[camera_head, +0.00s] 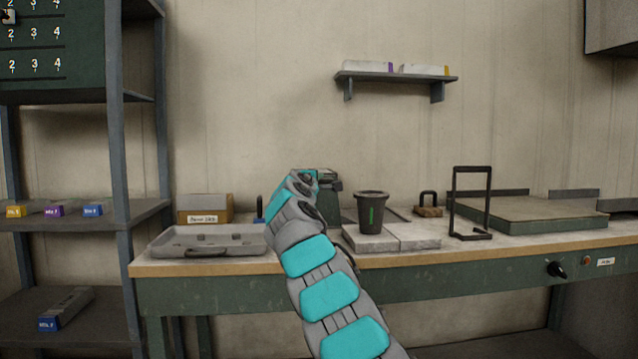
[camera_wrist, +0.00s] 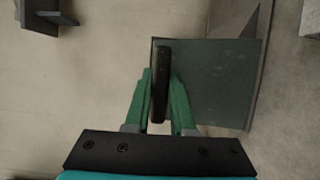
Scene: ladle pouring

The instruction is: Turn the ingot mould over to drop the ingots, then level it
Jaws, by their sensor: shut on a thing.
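My gripper (camera_wrist: 160,98) shows in the wrist view with its two green fingers closed on a black bar-like handle (camera_wrist: 160,65). The handle stands against a dark green, flat-sided body (camera_wrist: 218,85), which looks like the ingot mould. In the head view my arm hides most of the gripper, and a dark green block (camera_head: 333,202) shows just behind it, above the back of the bench. The mould's cavity is not clearly seen, so I cannot tell its exact tilt. No ingots can be made out.
On the bench (camera_head: 240,265) stand a grey tray (camera_head: 207,241), a box (camera_head: 204,208), a dark cup (camera_head: 371,212) on pale slabs (camera_head: 413,236), a handled weight (camera_head: 429,206), a black frame (camera_head: 471,204) and a flat plate (camera_head: 530,217). A wall shelf (camera_head: 396,77) hangs above.

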